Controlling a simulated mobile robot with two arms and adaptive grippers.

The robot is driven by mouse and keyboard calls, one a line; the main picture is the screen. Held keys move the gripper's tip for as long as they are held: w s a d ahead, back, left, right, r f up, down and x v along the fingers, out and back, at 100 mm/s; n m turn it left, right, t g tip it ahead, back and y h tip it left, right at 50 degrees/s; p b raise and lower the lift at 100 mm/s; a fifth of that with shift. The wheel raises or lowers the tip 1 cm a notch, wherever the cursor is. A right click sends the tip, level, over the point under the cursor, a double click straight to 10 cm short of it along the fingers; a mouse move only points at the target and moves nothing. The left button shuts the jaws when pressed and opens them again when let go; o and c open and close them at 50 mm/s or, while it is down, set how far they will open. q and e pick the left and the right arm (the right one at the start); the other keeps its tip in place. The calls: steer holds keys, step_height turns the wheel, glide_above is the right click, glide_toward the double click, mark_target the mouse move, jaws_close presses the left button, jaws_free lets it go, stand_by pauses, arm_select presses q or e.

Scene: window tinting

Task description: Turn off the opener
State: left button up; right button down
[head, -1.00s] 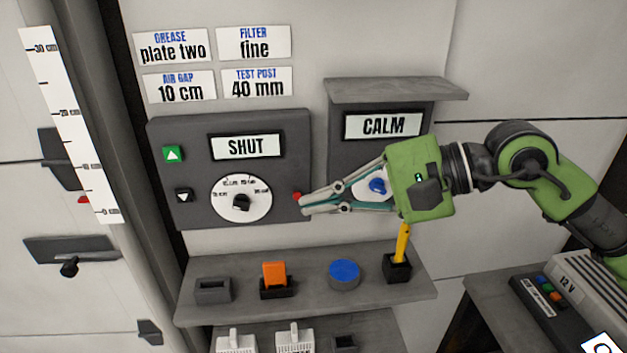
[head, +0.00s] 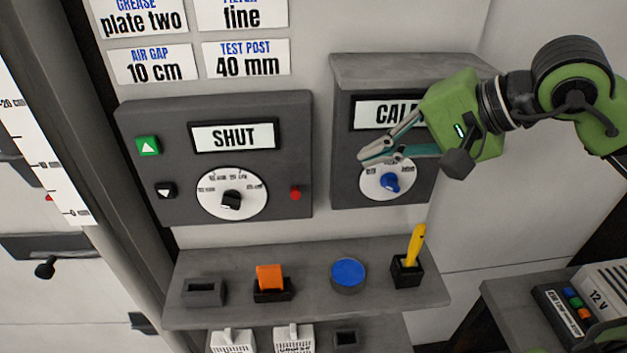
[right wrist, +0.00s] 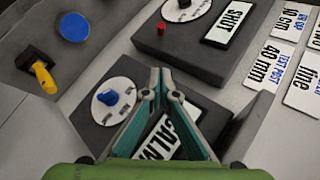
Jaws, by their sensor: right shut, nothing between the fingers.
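A dark grey control panel (head: 290,120) on the wall has a display (head: 235,135) that reads SHUT. It carries a green up button (head: 148,146), a black down button (head: 166,190), a dial with a black knob (head: 231,200) and a small red button (head: 295,193). The red button also shows in the right wrist view (right wrist: 161,28). My right gripper (head: 364,158) is shut and empty, right of this panel. It is in front of the second panel, above the blue knob (head: 391,182), and partly covers the CALM display (head: 376,114). My left gripper is out of view.
The second panel has a hood (head: 400,72) on top. A shelf (head: 320,306) below holds an orange block (head: 269,277), a blue disc (head: 348,271) and a yellow stick (head: 415,246) in a black holder. A 12 V unit (head: 600,298) stands at lower right.

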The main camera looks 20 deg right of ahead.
steer(key=p, duration=0.8)
glide_toward(299, 189)
steer(key=w+x, duration=0.1)
steer(key=x, duration=0.4)
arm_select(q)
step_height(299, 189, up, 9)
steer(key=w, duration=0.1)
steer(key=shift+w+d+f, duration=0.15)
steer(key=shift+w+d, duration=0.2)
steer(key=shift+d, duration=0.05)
arm_select(e)
steer(key=shift+s+a+f, duration=0.2)
steer(key=shift+f, duration=0.1)
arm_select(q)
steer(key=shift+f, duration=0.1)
